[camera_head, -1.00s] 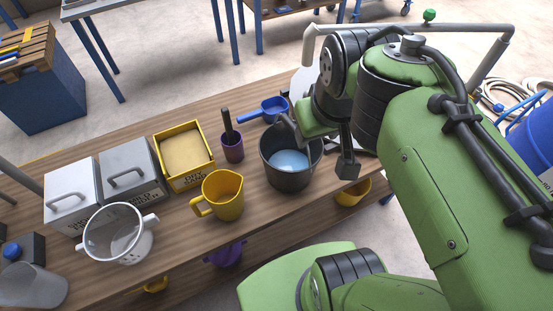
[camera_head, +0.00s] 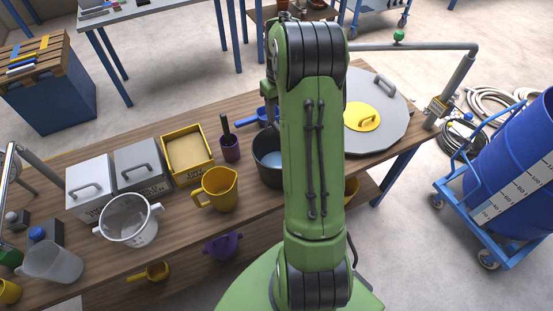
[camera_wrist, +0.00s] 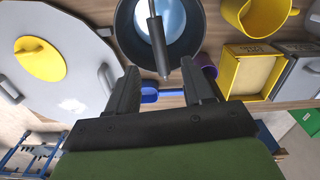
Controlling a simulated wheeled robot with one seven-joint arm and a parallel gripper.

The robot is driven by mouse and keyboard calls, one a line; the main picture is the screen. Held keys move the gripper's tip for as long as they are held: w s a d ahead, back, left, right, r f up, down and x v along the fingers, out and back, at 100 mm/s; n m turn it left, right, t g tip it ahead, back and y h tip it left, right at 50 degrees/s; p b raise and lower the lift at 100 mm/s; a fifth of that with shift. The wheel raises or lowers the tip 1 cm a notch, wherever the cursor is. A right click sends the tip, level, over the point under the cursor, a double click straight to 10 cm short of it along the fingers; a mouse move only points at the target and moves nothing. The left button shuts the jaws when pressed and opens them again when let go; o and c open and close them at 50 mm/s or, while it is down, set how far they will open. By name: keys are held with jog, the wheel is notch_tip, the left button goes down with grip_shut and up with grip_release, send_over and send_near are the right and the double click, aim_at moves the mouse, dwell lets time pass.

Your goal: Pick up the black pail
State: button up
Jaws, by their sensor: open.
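The black pail (camera_head: 267,174) stands on the wooden bench, with something light blue inside. My arm hides its right side in the head view. In the wrist view the pail (camera_wrist: 128,42) is at the top middle, just beyond my fingertips. A dark bar with a thicker cylindrical end (camera_wrist: 159,46) lies across the pail's opening in that view; I cannot tell whether it is the pail's handle. My gripper (camera_wrist: 159,68) is open and empty, its two fingers apart and pointing toward the pail. The head view hides my gripper behind the arm.
A yellow jug (camera_head: 217,190) stands left of the pail. A purple cup (camera_head: 230,150) and blue scoop (camera_head: 264,115) are behind it. A large grey lid (camera_head: 388,135) with a yellow cover (camera_head: 361,116) is at right. A yellow bin (camera_head: 188,151) and white strainer (camera_head: 128,222) stand further left.

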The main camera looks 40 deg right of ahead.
notch_tip(320, 180, down, 9)
jog(key=shift+r, duration=0.2)
jog(key=shift+f, duration=0.25)
dwell(0.4)
grip_shut()
jog(key=shift+r, duration=0.1)
dwell(1.3)
